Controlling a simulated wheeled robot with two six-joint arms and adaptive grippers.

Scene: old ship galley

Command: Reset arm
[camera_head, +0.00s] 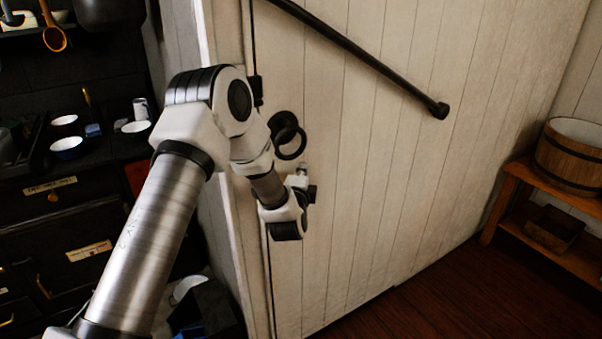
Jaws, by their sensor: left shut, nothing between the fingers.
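My left arm comes in from the lower left and reaches up, then bends down in front of the white plank door (400,180). My left gripper (306,188) is small and mostly hidden behind my wrist link. My right gripper is out of view.
A black rail (360,52) slants across the door. A wooden bench (560,245) with a wooden tub (568,158) stands at the right. A dark counter with bowls (66,146) and drawers (50,195) is at the left. The wooden floor (460,300) at the lower right is clear.

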